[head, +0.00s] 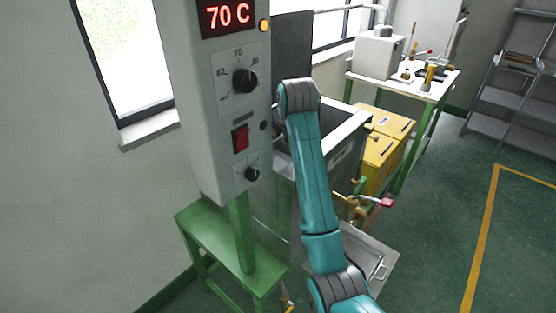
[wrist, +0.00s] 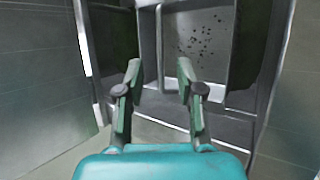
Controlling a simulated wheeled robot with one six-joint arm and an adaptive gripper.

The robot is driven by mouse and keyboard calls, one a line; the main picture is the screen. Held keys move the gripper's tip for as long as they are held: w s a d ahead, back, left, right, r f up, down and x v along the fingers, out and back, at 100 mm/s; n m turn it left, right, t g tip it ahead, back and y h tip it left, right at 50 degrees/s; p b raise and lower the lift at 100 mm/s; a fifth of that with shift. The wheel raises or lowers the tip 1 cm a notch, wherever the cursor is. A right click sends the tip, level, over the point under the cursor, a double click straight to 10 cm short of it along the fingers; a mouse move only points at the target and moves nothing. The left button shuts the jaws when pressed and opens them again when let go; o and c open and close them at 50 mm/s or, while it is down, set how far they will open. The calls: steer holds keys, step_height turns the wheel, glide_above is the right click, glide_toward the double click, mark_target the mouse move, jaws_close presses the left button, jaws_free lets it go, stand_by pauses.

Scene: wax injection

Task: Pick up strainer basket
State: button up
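A grey metal panel with a cluster of dark holes or specks (wrist: 203,40) shows beyond my fingers in the wrist view. It looks like part of the strainer basket, but I cannot be sure. My gripper (wrist: 159,80) is open, its two fingers apart with visible space between them. A thin upright metal edge (wrist: 160,50) shows between the fingertips, apparently behind them. In the head view my arm reaches over the open metal tank (head: 350,130). My gripper and the tank's inside are hidden there behind my arm.
A control box (head: 215,100) reading 70 C stands left of my arm, above a green stand (head: 215,240). Yellow containers (head: 395,125) stand right of the tank. A white-topped table (head: 440,85) is at the back. A tap with a red handle (head: 387,203) projects beside my arm.

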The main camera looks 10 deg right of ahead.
mark_target(278, 139)
steer(key=shift+x, duration=2.65)
steer(key=shift+a, duration=0.1)
jaws_close()
